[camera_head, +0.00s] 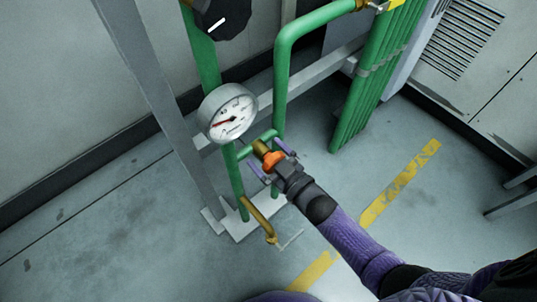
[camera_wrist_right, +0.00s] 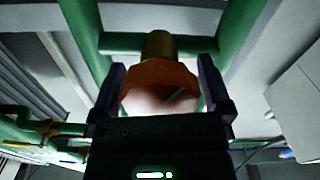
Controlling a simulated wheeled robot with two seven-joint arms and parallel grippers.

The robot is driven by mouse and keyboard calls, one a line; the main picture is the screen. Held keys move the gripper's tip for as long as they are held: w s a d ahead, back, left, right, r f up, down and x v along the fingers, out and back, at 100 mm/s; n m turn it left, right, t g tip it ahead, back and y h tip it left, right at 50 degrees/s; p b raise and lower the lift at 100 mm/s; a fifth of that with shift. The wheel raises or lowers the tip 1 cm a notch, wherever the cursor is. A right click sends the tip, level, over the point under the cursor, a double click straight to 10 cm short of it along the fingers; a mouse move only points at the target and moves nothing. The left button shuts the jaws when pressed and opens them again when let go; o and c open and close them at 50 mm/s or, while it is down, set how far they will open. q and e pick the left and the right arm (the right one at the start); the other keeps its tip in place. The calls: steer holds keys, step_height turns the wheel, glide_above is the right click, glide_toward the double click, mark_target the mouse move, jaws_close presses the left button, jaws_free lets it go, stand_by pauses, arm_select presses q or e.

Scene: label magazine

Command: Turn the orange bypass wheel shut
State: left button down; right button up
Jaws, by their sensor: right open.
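The orange bypass wheel (camera_head: 272,160) sits on a brass valve body (camera_head: 261,146) on the short green cross pipe, below the round gauge. In the right wrist view the orange wheel (camera_wrist_right: 158,84) fills the middle, with the brass stem (camera_wrist_right: 158,45) behind it. My right gripper (camera_head: 267,160) is at the wheel, its fingers apart on either side of it. In the wrist view the open fingers of the right gripper (camera_wrist_right: 162,88) flank the wheel; whether they touch it I cannot tell. My left gripper is not in view.
A white-faced gauge (camera_head: 229,113) with a red needle is just above and left of the wheel. Green pipes (camera_head: 282,85) rise around it. A grey post (camera_head: 160,90) stands left. A brass lever (camera_head: 258,220) is below. Open floor with yellow stripes (camera_head: 400,185) lies right.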

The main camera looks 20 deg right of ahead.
steer(key=c, duration=1.1)
